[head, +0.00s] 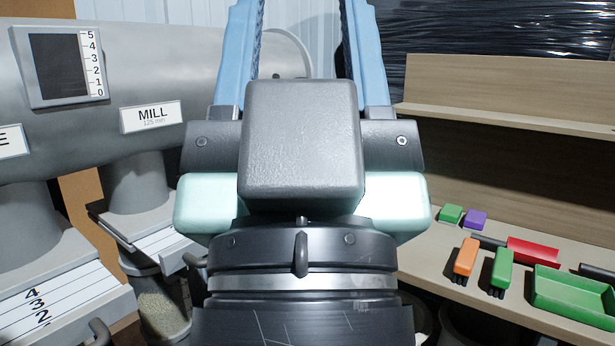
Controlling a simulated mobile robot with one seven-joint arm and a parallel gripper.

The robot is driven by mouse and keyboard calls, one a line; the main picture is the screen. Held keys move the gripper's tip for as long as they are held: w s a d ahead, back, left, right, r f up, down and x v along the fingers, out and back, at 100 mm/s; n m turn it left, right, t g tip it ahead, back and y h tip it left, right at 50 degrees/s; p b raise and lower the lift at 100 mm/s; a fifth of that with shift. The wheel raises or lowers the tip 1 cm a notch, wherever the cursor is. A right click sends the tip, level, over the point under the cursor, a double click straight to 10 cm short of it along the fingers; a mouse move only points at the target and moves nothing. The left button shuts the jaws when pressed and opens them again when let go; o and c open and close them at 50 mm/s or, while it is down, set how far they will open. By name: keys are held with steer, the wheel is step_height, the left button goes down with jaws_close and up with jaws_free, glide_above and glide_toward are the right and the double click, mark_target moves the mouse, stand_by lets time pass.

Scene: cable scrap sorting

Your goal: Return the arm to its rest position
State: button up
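My arm fills the middle of the head view, with its dark and pale-green wrist housing close to the camera. Two blue parallel bars rise from the housing to the top edge, with a gap between them. My gripper's fingertips are not clearly shown, so whether it is open or shut, and whether it holds anything, cannot be seen. The arm hides the centre of the scene behind it.
At left stands a grey machine (215,60) with a MILL label (151,116) and a bin of granules (163,305) below. At right, a wooden shelf (440,265) holds a green tray (575,297), a red scoop (533,252), an orange brush (466,256), a green brush (501,268), and small green (450,214) and purple (475,219) blocks.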

step_height(320, 180, up, 20)
steer(key=p, duration=1.8)
steer(key=shift+w, duration=0.2)
steer(key=shift+d+f, duration=0.1)
steer(key=shift+d, duration=0.05)
